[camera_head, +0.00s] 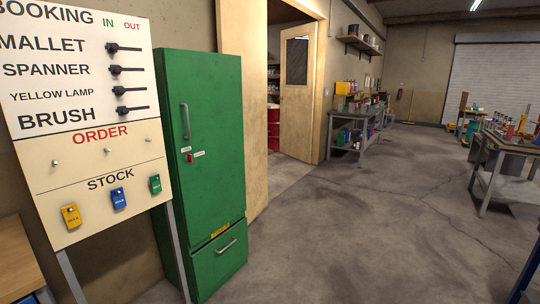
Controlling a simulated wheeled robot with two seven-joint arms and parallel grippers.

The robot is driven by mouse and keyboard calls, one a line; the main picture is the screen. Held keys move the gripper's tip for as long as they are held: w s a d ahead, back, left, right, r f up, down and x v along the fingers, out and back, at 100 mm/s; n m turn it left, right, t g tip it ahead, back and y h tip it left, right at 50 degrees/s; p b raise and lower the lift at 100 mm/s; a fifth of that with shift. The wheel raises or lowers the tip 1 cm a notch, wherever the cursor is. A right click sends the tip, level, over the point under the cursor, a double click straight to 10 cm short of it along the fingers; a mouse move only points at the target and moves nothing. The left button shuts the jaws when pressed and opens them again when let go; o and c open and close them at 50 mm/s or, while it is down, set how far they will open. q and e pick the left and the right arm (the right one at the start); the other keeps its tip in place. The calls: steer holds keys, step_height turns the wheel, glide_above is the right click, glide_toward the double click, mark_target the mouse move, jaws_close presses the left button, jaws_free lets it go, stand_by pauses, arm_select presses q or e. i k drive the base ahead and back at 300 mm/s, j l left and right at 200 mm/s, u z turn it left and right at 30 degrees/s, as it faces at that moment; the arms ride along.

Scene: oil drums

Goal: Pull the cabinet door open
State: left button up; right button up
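A tall green cabinet (214,140) stands left of centre against the wall. Its upper door looks shut, with a grey vertical handle (186,122) near the door's left edge. Small red and white labels sit below that handle. A lower green drawer (219,262) with a slanted grey handle (227,246) is shut, with a yellow label above it. Neither of my grippers shows in the head view.
A white booking board (85,105) on metal legs stands left of the cabinet, partly in front of it. A wooden table (17,262) is at lower left. A wooden door (297,95) stands open beyond the cabinet. Workbenches (345,114) line the back and right. The grey floor (350,220) ahead is clear.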

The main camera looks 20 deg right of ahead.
mark_target(204, 89)
steer(key=i+l+u, duration=0.1)
steer(key=i+l, duration=0.3)
steer(key=i+l+u, duration=0.1)
steer(key=i+l, duration=0.3)
steer(key=i+l+u, duration=0.1)
steer(key=i+l, duration=0.25)
steer(key=l, duration=0.25)
steer(key=i+l+u, duration=0.1)
steer(key=i+l, duration=0.3)
steer(key=l, duration=0.1)
